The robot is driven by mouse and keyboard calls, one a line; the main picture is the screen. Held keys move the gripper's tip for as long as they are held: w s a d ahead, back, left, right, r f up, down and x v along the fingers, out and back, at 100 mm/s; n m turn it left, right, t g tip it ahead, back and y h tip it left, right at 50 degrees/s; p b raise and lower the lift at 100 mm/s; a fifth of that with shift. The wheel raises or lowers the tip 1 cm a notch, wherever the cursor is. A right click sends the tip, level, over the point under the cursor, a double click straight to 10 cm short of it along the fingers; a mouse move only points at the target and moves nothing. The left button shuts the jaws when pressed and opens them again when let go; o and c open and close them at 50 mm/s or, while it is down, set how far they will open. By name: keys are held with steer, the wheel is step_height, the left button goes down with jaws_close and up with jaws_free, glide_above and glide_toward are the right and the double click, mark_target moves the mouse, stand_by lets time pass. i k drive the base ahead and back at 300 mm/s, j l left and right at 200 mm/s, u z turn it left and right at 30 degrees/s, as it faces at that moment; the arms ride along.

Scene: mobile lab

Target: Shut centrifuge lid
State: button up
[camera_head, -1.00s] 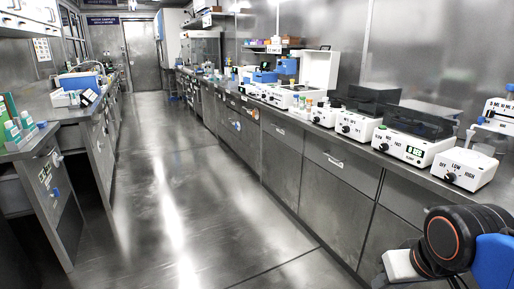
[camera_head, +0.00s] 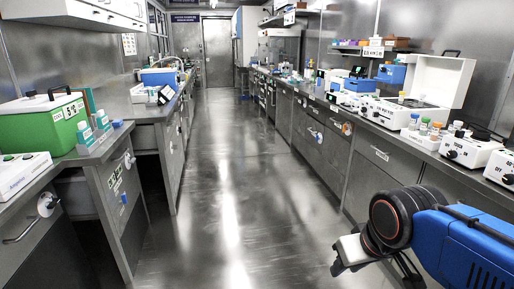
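The centrifuge (camera_head: 398,118) is a white box on the right bench, with a dark round opening in its top. Its white lid (camera_head: 440,80) stands raised at the back right, wide open. My gripper (camera_head: 345,262) is low in the picture, right of centre, over the aisle floor. It is well short of the bench and touches nothing that I can see. Its fingers are small and partly hidden by my arm, so I cannot tell whether they are open or shut.
Capped bottles (camera_head: 424,126) and white devices with knobs (camera_head: 467,148) stand along the right bench front. A blue device (camera_head: 357,84) stands beyond the centrifuge. The left bench holds a green box (camera_head: 46,122). The aisle floor (camera_head: 215,190) between the benches is clear.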

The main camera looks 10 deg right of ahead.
mark_target(445, 81)
steer(key=i+z, duration=0.15)
steer(key=i, duration=0.4)
steer(key=i+j+z, duration=0.15)
steer(key=i, duration=0.4)
steer(key=i+j+z, duration=0.15)
steer(key=i, duration=0.35)
